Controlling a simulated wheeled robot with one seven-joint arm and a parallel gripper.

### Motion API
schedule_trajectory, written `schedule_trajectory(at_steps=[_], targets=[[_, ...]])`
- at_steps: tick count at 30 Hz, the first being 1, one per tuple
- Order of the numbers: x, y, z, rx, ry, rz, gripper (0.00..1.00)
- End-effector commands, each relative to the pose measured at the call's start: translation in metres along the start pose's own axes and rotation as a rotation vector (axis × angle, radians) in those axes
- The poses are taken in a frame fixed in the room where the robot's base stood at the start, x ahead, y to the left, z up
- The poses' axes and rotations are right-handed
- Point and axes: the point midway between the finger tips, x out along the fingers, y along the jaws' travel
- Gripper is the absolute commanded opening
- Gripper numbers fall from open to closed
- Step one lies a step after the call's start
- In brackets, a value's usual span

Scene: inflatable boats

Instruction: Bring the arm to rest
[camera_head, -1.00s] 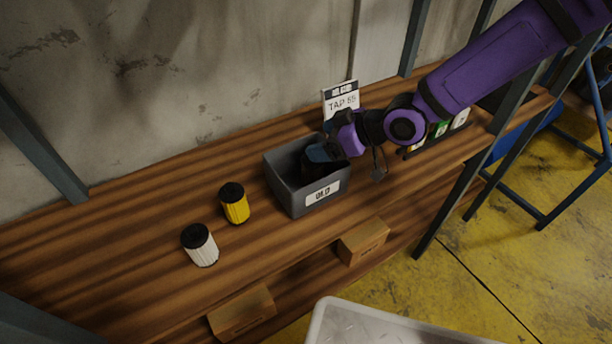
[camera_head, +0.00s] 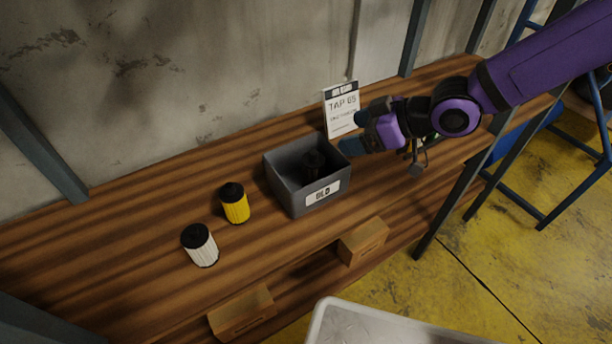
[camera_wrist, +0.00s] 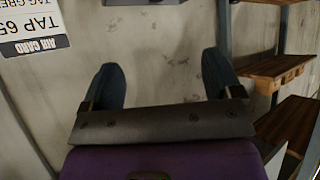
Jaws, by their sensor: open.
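My gripper (camera_head: 354,132) is at the end of my purple arm, just right of and above the grey bin (camera_head: 283,186). Its two dark blue fingers stand apart with nothing between them; the wrist view shows the same empty gap (camera_wrist: 162,88), with the wall behind. The bin stands on the wooden shelf and holds a dark object (camera_head: 314,163), its exact shape hard to make out. The gripper appears clear of the bin.
A yellow canister (camera_head: 235,205) and a white canister (camera_head: 200,246), both black-topped, stand left of the bin. A white sign (camera_head: 342,108) reading TAP 65 stands behind it, close to my gripper. Cardboard boxes (camera_head: 363,241) sit below. Grey posts (camera_head: 412,38) frame the shelf.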

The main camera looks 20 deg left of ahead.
Motion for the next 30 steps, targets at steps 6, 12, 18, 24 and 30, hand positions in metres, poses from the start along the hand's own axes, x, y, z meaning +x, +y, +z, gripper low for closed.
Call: schedule_trajectory(at_steps=[6, 12, 18, 24, 30], targets=[[0.0, 0.0, 0.0, 0.0, 0.0, 0.0, 0.85], [-0.003, 0.003, 0.003, 0.002, -0.025, 0.015, 0.85], [-0.029, 0.022, 0.028, 0.023, -0.201, 0.137, 0.85], [-0.084, 0.045, 0.052, 0.089, -0.416, 0.324, 0.85], [-0.152, 0.056, 0.061, 0.188, -0.575, 0.516, 0.85]])
